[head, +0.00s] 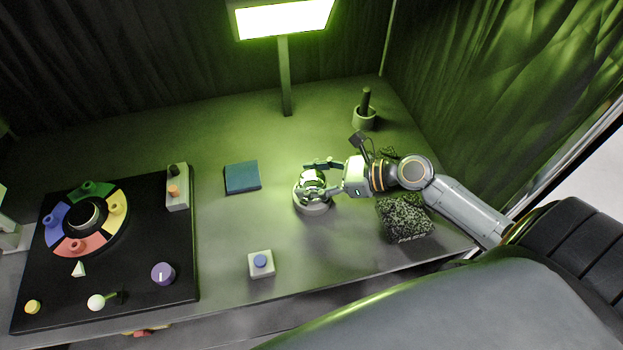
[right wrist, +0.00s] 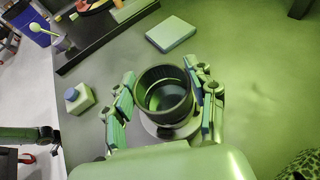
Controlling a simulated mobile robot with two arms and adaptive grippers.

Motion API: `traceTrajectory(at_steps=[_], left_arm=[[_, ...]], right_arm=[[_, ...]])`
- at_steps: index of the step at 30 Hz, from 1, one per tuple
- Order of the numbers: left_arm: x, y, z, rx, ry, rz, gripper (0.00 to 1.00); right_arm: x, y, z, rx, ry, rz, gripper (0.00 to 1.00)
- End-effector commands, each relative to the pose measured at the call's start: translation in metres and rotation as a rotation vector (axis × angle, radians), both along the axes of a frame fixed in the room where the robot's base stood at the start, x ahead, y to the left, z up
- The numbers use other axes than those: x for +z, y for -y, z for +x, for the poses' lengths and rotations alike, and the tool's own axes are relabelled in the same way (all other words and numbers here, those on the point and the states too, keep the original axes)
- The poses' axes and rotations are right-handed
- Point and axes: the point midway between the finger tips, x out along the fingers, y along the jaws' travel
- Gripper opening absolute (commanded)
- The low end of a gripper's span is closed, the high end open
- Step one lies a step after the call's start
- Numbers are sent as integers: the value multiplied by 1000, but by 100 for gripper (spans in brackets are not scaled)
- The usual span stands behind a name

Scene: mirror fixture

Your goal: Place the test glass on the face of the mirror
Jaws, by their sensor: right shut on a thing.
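My right gripper (head: 322,178) is over a round fixture (head: 313,207) near the middle of the table. In the right wrist view its two fingers (right wrist: 164,100) stand on either side of a dark, ring-walled round piece (right wrist: 163,73), which looks like the test glass, and are shut on it. The piece is over a pale round base (right wrist: 160,129), apparently the mirror's mount. The mirror face is hidden under the piece, and I cannot tell whether the two touch.
A teal pad (head: 242,177) and a blue-button box (head: 261,264) lie left of the fixture. A black control board (head: 150,215) fills the left. A lamp post (head: 285,80), a cup (head: 364,118) and a speckled block (head: 404,218) stand behind and to the right.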

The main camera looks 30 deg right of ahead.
Motion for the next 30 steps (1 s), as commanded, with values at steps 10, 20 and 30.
traceTrajectory(at_steps=[10,20,30], left_arm=[[0,0,-2,0,-3,1,0],[0,0,-2,-1,-4,1,0],[-3,0,-2,-1,-4,1,0]], right_arm=[[-7,0,1,-1,4,-1,18],[-9,0,0,-1,3,-1,79],[-6,7,-5,-1,1,-2,79]])
